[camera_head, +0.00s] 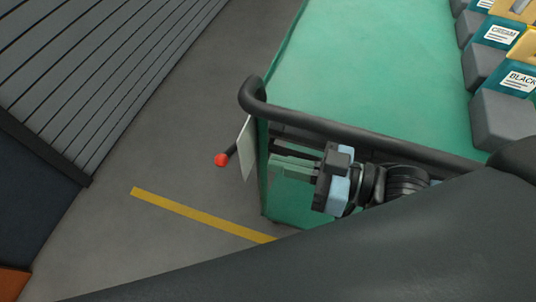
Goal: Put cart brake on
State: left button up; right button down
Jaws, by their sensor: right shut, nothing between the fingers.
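The green cart (365,60) stands in the middle with a black handle bar (300,122) along its near end. A lever with a red ball knob (221,160) sticks out at the cart's left side, by a pale plate (246,148); I take it to be the brake. The plate partly hides the lever's inner end. My right gripper (274,166) is shut and empty. It shows just below the handle bar, its fingers pointing left toward the plate and the knob, apart from the knob. My left gripper is out of view.
A grey slat conveyor (90,70) runs along the upper left. Grey-and-teal labelled bins (502,118) stand along the right. A yellow line (195,213) marks the open floor between conveyor and cart. My own dark arm covers the lower right.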

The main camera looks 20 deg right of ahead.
aim_at(221, 165)
jog(key=x, duration=0.9)
jog(key=shift+p, duration=0.4)
jog(key=shift+a+f, duration=0.1)
jog(key=shift+s+a+f+n, duration=0.25)
jog(key=shift+s+f+n, duration=0.1)
jog(key=shift+f+n, duration=0.15)
jog(key=shift+s+a+f+n, duration=0.25)
jog(key=shift+s+f+n, duration=0.15)
jog(key=shift+f, duration=0.2)
notch_tip(221, 165, down, 16)
jog(key=n+t+b, duration=0.1)
jog(key=n+b, duration=0.3)
jog(key=n, duration=0.7)
jog(key=shift+s+t+h, duration=0.2)
jog(key=shift+t+h, duration=0.1)
jog(key=shift+a+f, duration=0.1)
jog(key=shift+f, duration=0.15)
